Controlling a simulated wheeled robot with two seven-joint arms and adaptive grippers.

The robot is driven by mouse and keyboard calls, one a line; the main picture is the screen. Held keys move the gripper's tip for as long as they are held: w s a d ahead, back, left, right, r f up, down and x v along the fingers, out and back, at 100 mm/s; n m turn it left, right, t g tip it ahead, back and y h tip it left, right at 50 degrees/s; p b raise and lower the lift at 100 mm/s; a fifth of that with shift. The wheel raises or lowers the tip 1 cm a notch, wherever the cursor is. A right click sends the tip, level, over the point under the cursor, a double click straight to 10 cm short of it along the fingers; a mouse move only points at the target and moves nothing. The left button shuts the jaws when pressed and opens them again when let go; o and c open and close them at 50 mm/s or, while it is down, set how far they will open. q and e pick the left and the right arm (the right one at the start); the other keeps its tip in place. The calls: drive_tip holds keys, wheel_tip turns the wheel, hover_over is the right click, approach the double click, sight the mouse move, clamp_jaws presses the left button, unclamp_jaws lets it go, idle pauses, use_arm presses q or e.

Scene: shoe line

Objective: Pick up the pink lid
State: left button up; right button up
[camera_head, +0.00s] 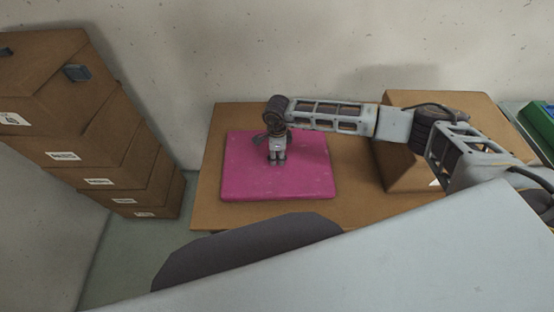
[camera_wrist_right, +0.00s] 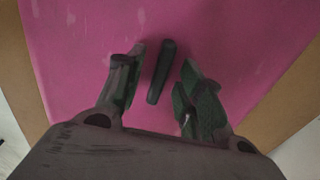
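The pink lid (camera_head: 245,180) lies flat on the brown tabletop (camera_head: 210,190). It is a wide rectangle and fills most of the right wrist view (camera_wrist_right: 75,60). A dark bar-shaped handle (camera_wrist_right: 161,75) sits on the lid; in the head view my gripper hides it. My right gripper (camera_head: 278,161) is above the middle of the lid, pointing down. In the right wrist view its two fingers (camera_wrist_right: 163,57) are apart, one on each side of the handle, with gaps showing between. My left gripper is not in view.
A brown box (camera_head: 400,178) stands on the table to the right, under my right arm. A stack of several cardboard boxes (camera_head: 100,150) is at the left, off the table. A green object (camera_head: 538,125) shows at the right edge. A wall is behind the table.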

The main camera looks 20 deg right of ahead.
idle(0.4)
clamp_jaws()
drive_tip(key=shift+r, duration=0.1)
wheel_tip(320, 180, up, 10)
drive_tip(key=b, duration=0.1)
idle(0.8)
drive_tip(key=shift+n, duration=0.3)
idle(0.4)
